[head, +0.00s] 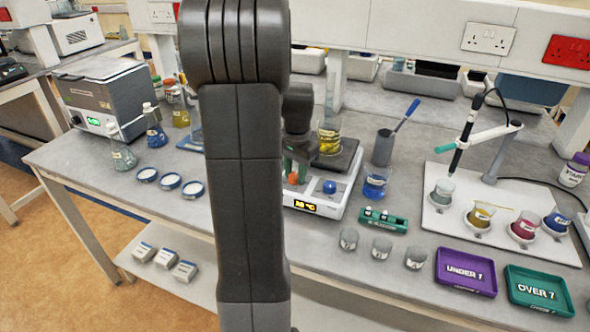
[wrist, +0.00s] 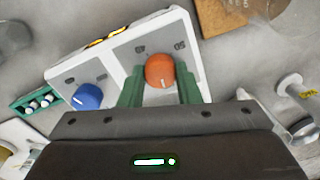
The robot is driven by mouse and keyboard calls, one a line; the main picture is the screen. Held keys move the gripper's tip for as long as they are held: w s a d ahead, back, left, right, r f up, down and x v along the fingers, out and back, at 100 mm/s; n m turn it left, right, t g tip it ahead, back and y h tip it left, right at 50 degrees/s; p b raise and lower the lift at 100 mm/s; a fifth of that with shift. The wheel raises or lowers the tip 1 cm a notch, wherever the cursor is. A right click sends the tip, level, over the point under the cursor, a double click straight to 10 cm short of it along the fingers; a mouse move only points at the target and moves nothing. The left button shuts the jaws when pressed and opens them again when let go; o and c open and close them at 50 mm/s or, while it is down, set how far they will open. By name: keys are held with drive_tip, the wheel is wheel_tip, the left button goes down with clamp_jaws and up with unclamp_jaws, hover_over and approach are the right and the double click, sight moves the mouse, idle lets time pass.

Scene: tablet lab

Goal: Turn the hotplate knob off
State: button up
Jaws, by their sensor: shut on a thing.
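The white hotplate (head: 318,208) stands on the bench with a lit orange display at its front. It carries an orange-red knob (wrist: 160,70) and a blue knob (wrist: 88,96); the blue knob also shows in the head view (head: 330,187). My gripper (wrist: 160,78) has its green fingers on either side of the orange-red knob and is shut on it. A white pointer line on this knob points toward the gripper in the wrist view. In the head view my arm hides part of the hotplate.
A blue-liquid beaker (head: 375,184) and a green rack (head: 383,220) are to the right. Several small empty beakers stand in front. Purple (head: 466,290) and green (head: 540,308) trays lie at the front right.

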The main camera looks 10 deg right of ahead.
drive_tip(key=shift+n, duration=0.7)
drive_tip(key=o, duration=1)
drive_tip(key=r, duration=1.4)
drive_tip(key=shift+s+d, duration=0.2)
drive_tip(key=shift+f, duration=0.1)
drive_tip(key=f, duration=1.3)
drive_tip(key=shift+w+a+f, duration=0.2)
drive_tip(key=shift+f, duration=0.2)
